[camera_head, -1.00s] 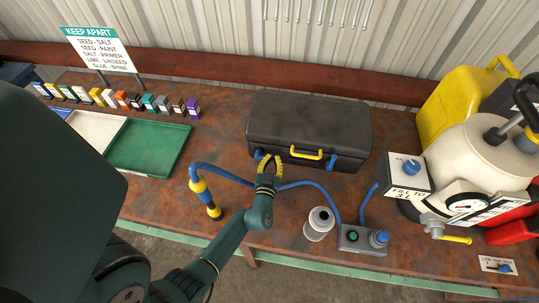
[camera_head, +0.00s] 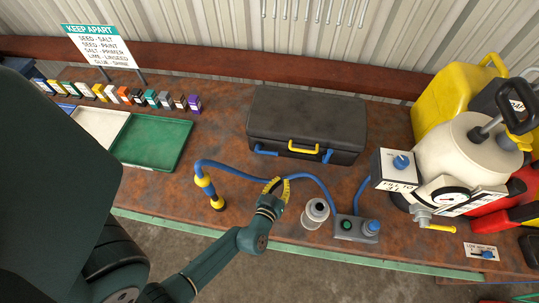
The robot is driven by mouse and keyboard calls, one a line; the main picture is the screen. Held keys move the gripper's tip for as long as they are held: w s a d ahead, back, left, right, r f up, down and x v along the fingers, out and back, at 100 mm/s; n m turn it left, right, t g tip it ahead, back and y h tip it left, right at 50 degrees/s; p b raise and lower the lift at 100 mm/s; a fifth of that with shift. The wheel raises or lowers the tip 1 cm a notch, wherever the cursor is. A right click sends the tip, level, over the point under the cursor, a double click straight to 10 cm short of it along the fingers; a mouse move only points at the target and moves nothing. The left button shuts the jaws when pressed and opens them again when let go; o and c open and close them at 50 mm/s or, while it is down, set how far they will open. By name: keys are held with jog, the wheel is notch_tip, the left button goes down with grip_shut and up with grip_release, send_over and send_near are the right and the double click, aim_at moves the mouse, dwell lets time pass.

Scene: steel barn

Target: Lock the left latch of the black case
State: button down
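The black case (camera_head: 306,112) stands on the rusty bench with its lid down and its front facing me. Its blue left latch (camera_head: 266,151) shows as a bar lying nearly level across the front. Its blue right latch (camera_head: 327,156) points more downward. A yellow handle (camera_head: 303,149) sits between them. My gripper (camera_head: 278,181) has yellow fingers spread apart with nothing clearly held. The blue hose passes behind or between the fingers; I cannot tell which.
The blue hose (camera_head: 233,168) arches from a blue-yellow wand (camera_head: 209,190) to a grey control box (camera_head: 356,228). A clear jar (camera_head: 316,212) stands right of my gripper. A cream tank (camera_head: 462,150) is at right. Green tray (camera_head: 152,142) and small boxes are at left.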

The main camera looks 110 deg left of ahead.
jog(key=w+a+r+m+t+h+b, duration=0.1)
jog(key=w+r+t+h+b, duration=0.15)
jog(key=w, duration=0.35)
jog(key=s+a+r+n+g+b, duration=0.1)
jog(key=s+a+r+g+b, duration=0.15)
jog(key=s, duration=0.45)
jog(key=s+a+r+n+g+b, duration=0.1)
jog(key=s+r+g+b, duration=0.15)
jog(key=s, duration=0.45)
jog(key=x, duration=0.8)
jog(key=shift+w+f+b, duration=0.15)
jog(key=shift+f+b, duration=0.1)
jog(key=shift+b, duration=0.05)
jog(key=f, duration=0.4)
jog(key=shift+w+f, duration=0.15)
jog(key=shift+w, duration=0.1)
jog(key=shift+w+f+b, duration=0.25)
jog(key=shift+f+b, duration=0.45)
jog(key=shift+f, duration=0.15)
